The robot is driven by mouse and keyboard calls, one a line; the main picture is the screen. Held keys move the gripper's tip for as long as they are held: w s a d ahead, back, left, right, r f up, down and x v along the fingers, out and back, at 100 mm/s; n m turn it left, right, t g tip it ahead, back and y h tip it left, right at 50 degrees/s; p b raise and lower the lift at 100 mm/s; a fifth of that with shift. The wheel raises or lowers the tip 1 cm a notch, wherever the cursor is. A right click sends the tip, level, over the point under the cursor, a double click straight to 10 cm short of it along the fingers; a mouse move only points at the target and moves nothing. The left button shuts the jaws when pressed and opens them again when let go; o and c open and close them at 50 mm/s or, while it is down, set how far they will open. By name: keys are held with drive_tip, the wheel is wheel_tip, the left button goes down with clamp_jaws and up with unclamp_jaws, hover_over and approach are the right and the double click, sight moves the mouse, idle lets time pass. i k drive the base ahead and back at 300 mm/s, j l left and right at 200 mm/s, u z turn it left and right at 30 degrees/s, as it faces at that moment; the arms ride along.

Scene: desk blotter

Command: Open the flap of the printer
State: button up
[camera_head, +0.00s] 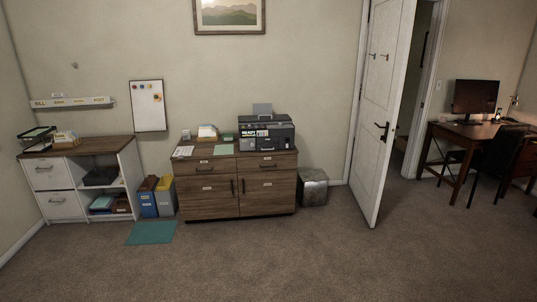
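A dark grey printer (266,132) stands on the right part of the top of a brown wooden cabinet (207,198) against the far wall. A lighter sheet or panel stands up at its top back. Its front has pale and dark parts, but it is too small to tell which part is the flap or whether it is open. My gripper is not in view.
A white shelf unit (129,172), blue and yellow binders (165,197) and a teal mat (151,232) are left of the cabinet. A grey metallic box (313,190) and an open white door (383,100) are to its right. A desk (479,131) stands far right. The carpet in front is clear.

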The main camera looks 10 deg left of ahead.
sight(274, 139)
drive_tip(key=i+j+u, duration=0.35)
drive_tip(key=i, duration=0.15)
drive_tip(key=i+j+u, duration=0.25)
drive_tip(key=i+u, duration=0.5)
drive_tip(key=i, duration=2.15)
drive_tip(key=i+z, duration=0.1)
drive_tip(key=i, duration=0.5)
drive_tip(key=i+j+z, duration=0.15)
drive_tip(key=i, duration=0.4)
drive_tip(key=i+j+z, duration=0.1)
drive_tip(key=i+j, duration=0.15)
drive_tip(key=i, duration=0.35)
drive_tip(key=i+j+z, duration=0.35)
drive_tip(key=i, duration=0.15)
drive_tip(key=i+j+z, duration=0.4)
drive_tip(key=i+l+z, duration=0.1)
drive_tip(key=z, duration=1.15)
